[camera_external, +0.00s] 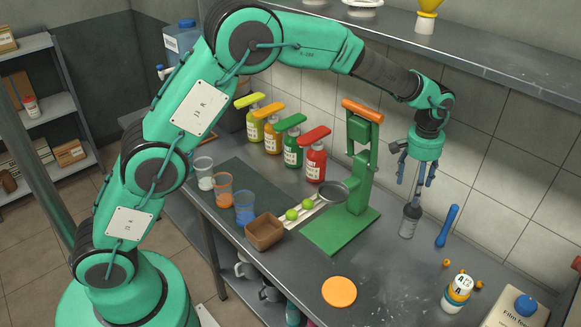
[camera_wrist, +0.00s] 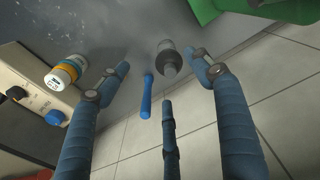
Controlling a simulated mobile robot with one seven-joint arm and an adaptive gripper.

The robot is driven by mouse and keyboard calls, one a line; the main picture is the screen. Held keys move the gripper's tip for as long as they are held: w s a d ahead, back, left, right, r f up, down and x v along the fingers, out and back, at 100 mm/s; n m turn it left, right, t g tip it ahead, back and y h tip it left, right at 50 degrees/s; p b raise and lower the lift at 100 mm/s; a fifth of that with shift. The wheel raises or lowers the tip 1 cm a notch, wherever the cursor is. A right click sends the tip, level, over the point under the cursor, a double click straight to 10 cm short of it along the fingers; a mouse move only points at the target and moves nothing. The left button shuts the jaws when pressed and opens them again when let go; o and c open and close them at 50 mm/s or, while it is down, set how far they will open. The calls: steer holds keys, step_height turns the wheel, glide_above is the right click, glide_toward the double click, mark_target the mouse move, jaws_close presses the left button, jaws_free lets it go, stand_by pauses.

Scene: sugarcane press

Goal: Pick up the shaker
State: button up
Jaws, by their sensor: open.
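The shaker (camera_external: 408,222) is a small grey cylinder with a darker top, standing on the steel counter near the wall, right of the green press. My gripper (camera_external: 416,188) points down just above it, with its blue fingers spread. In the wrist view, the shaker (camera_wrist: 169,62) shows between the tips of the fingers, nearer the right one. My gripper (camera_wrist: 160,72) is open and empty there. I cannot tell if any finger touches the shaker.
A blue rod (camera_external: 447,226) lies close on the shaker's right. The green press (camera_external: 357,165) stands to its left. The tiled wall (camera_external: 480,165) rises behind. An orange disc (camera_external: 339,292) lies in front.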

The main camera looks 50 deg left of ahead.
steer(key=n, duration=0.1)
glide_toward(409, 223)
steer(key=w, duration=0.2)
steer(key=w+r, duration=0.1)
steer(key=shift+w+a+g, duration=0.2)
steer(key=shift+a+g, duration=0.1)
steer(key=shift+f, duration=0.1)
steer(key=shift+f+b, duration=0.65)
steer(key=shift+f, duration=3.6)
steer(key=shift+s+a+f+b, duration=0.1)
steer(key=shift+f+b, duration=0.75)
steer(key=shift+f, duration=1.75)
steer(key=c, duration=1.7)
